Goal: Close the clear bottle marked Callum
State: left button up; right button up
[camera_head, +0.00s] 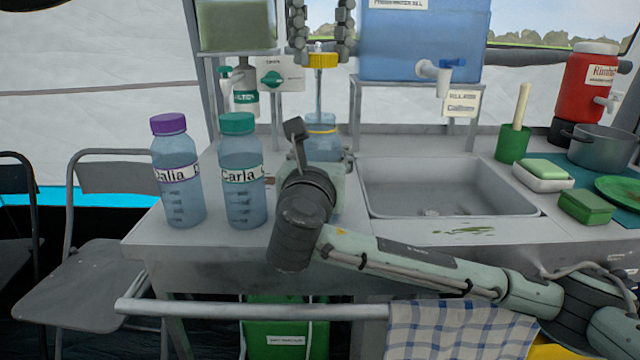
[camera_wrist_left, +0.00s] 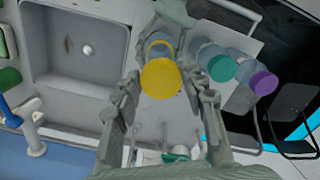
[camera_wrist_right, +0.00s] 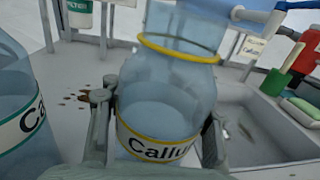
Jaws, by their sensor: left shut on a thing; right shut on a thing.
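The clear bottle marked Callum (camera_wrist_right: 165,105) stands upright on the counter, with a yellow ring round its shoulder. In the head view the bottle (camera_head: 322,147) is partly hidden by my right arm. My right gripper (camera_wrist_right: 157,128) is shut around its body, one finger on each side. My left gripper (camera_head: 322,56) is shut on a yellow cap (camera_head: 322,61), held above the bottle with a clear gap. The left wrist view shows the cap (camera_wrist_left: 160,79) between the fingers, covering part of the bottle (camera_wrist_left: 161,46). The bottle's mouth is out of the right wrist view.
The Dalia bottle (camera_head: 178,190) with purple cap and Carla bottle (camera_head: 241,195) with teal cap stand left of my right wrist. A sink (camera_head: 440,185) lies to the right. A blue water tank (camera_head: 425,40) with a tap (camera_head: 440,75) stands behind.

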dwell(0.3)
pick_arm(q)
jog(key=shift+s+f, duration=0.1)
jog(key=shift+f, duration=2.35)
jog(key=shift+f, duration=0.9)
jog(key=shift+f, duration=0.55)
jog(key=m, duration=1.3)
jog(key=shift+a, duration=0.3)
